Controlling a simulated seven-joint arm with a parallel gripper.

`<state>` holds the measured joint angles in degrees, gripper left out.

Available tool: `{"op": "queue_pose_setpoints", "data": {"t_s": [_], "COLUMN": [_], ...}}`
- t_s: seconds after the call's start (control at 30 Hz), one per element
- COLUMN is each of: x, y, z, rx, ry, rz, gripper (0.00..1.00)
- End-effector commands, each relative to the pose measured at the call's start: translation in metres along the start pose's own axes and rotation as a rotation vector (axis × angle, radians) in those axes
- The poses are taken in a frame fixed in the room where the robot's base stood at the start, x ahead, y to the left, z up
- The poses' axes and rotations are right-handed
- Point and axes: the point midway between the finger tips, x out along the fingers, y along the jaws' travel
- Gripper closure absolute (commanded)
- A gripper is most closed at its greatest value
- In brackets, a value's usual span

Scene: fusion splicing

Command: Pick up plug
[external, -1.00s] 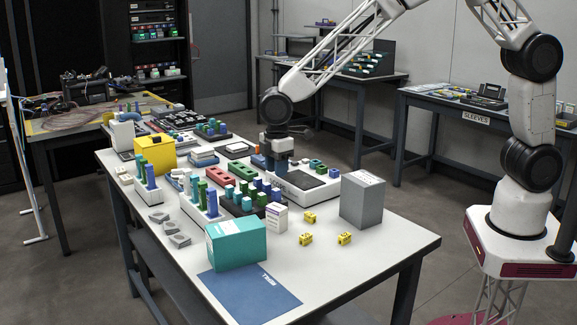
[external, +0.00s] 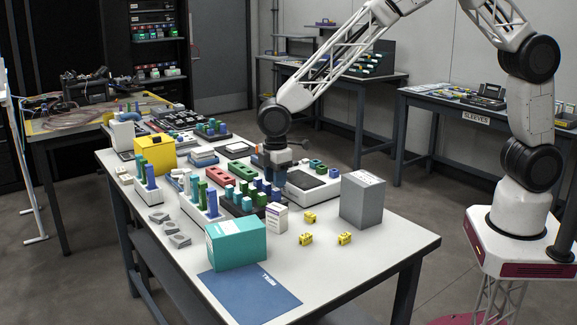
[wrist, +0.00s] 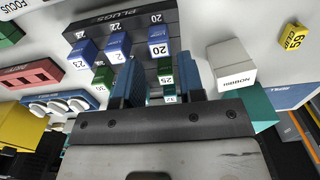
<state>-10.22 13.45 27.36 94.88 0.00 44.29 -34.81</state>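A dark rack labelled PLUGS (wrist: 80,30) stands ahead in the wrist view, holding several numbered blue, green and teal plugs. It also shows in the external view (external: 238,208) at mid-table. Blue plugs 23 (wrist: 84,54), 22 (wrist: 117,46) and 20 (wrist: 157,40) stand toward the far side. A green plug (wrist: 165,72) and a teal plug (wrist: 170,97) show between my fingers. My gripper (wrist: 160,68) has its two blue fingers apart, above the near part of the rack. It hangs just behind the rack in the external view (external: 275,180). Whether it touches a plug is unclear.
A white box (wrist: 232,66) stands right of the rack in the wrist view. A teal box (external: 236,242), grey box (external: 362,198) and yellow box (external: 155,154) stand on the table. Small yellow cubes (external: 306,239) lie at right.

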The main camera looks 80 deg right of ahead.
Motion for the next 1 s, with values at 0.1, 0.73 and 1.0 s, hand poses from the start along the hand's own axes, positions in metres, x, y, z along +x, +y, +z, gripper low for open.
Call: {"op": "queue_pose_setpoints", "data": {"t_s": [0.1,0.73,1.0], "x": [0.000,0.049,0.052], "y": [0.000,0.000,0.000], "z": [0.000,0.002,0.002], "rx": [0.000,0.000,0.000], "ry": [0.000,-0.001,-0.001], "rz": [0.000,-0.001,0.000], "gripper": [0.64,0.64,0.64]}}
